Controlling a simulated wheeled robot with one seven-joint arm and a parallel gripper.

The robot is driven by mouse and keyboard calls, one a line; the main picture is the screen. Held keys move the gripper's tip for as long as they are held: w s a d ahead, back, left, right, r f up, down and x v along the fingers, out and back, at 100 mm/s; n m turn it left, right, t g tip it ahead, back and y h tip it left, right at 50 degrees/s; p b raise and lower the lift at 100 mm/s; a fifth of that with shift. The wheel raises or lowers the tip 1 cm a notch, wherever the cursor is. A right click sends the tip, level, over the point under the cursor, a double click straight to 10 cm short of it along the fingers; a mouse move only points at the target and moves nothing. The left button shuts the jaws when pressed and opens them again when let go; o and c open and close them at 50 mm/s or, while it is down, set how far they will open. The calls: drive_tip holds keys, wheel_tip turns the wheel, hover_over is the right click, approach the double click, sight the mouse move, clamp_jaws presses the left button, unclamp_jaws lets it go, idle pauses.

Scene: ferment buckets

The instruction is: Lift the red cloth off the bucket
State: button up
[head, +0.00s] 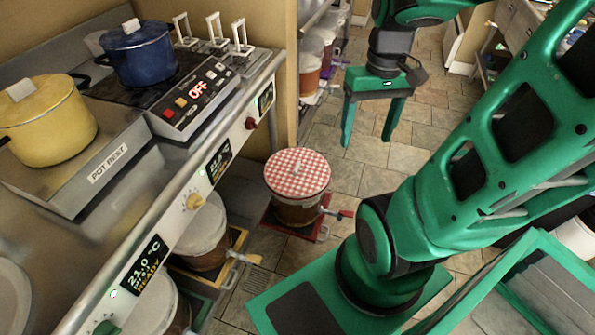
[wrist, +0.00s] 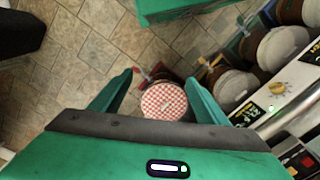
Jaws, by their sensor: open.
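The red-and-white checked cloth (head: 297,172) covers the top of a bucket (head: 297,212) with brown contents, which stands on a red base on the floor, right of the counter. In the wrist view the cloth (wrist: 165,101) shows between my two fingers, some distance beyond them. My gripper (head: 368,140) is open and empty, up and to the right of the bucket in the head view. Both green fingers also show in the wrist view (wrist: 160,88). The cloth lies flat over the bucket, with a small pale piece at its middle.
A metal counter (head: 150,215) with a yellow pot (head: 48,122) and a blue pot (head: 140,55) runs along the left. White-lidded buckets (head: 203,235) stand under its edge. A red tap sticks out from the cloth-covered bucket. Tiled floor (head: 375,165) is clear around my gripper.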

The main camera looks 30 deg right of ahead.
drive_tip(key=w+d+f+n+y, duration=0.2)
drive_tip(key=w+d+f+n, duration=0.15)
drive_tip(key=w+f, duration=0.5)
drive_tip(key=w+d+f+n+y, duration=0.25)
drive_tip(key=w+f+n, duration=0.25)
drive_tip(key=w+f, duration=0.4)
drive_tip(key=n+t+y, duration=0.3)
drive_tip(key=t+y, duration=0.3)
drive_tip(key=t, duration=0.5)
approach(299, 166)
drive_tip(key=shift+s+a+r+h, duration=0.15)
drive_tip(key=shift+s+a+r, duration=0.1)
drive_tip(key=shift+s+a, duration=0.15)
drive_tip(key=shift+s+a+r+h, duration=0.1)
drive_tip(key=shift+s+a+r, duration=0.2)
drive_tip(key=shift+a, duration=0.25)
drive_tip(key=shift+w+d+f+t, duration=0.1)
drive_tip(key=shift+d+f+t, duration=0.25)
drive_tip(key=shift+f+t, duration=0.5)
drive_tip(key=shift+h, duration=0.3)
drive_tip(key=shift+r+x, duration=0.15)
drive_tip(key=shift+x, duration=2.55)
drive_tip(key=shift+r+x, duration=0.2)
drive_tip(key=shift+x, duration=2.45)
drive_tip(key=c, duration=1.2)
